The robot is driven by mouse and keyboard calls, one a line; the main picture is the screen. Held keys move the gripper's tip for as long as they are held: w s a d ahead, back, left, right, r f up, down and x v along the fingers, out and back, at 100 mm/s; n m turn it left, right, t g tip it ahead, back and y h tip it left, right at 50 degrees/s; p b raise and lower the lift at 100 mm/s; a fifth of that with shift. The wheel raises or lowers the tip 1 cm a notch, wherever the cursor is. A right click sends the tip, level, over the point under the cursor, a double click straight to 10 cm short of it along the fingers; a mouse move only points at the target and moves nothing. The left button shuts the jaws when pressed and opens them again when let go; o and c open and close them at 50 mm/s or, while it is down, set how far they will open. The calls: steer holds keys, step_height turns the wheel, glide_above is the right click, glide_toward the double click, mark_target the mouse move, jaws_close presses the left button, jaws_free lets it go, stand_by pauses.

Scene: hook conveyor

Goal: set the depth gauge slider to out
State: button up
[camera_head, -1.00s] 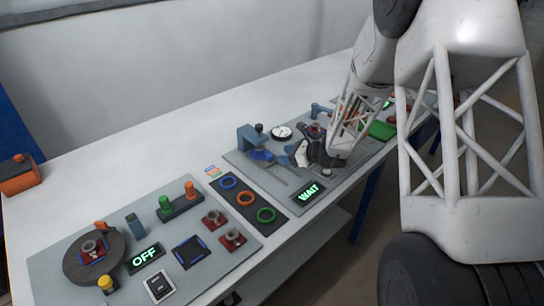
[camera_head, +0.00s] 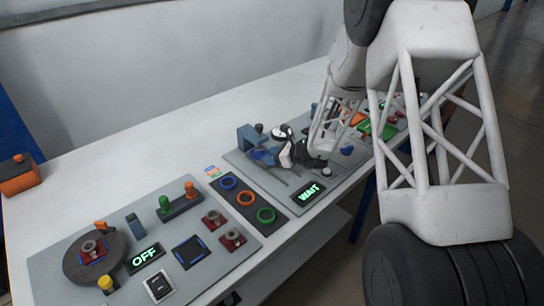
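My gripper (camera_head: 284,157) is over the middle grey panel (camera_head: 262,180), low, next to a blue block with a blue sliding part (camera_head: 264,157), which looks like the depth gauge slider. The blue block (camera_head: 249,138) stands at the panel's far left edge. A slot (camera_head: 272,174) runs along the panel in front of it. A round white dial (camera_head: 279,132) is just behind my gripper and partly hidden by it. The fingers are small and dark here, so I cannot tell whether they are open or touching the slider.
A lit WAIT display (camera_head: 308,194) is at the panel's front edge. A dark strip with coloured rings (camera_head: 245,198) lies to the left. A left panel holds a turntable (camera_head: 112,254), an OFF display (camera_head: 145,258) and red blocks (camera_head: 214,220).

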jaws_close()
steer(key=s+d, duration=0.9)
steer(key=d, duration=0.1)
steer(key=shift+s, duration=0.4)
steer(key=shift+o, duration=0.8)
jaws_free()
steer(key=shift+v, duration=3.85)
steer(key=shift+s, duration=0.1)
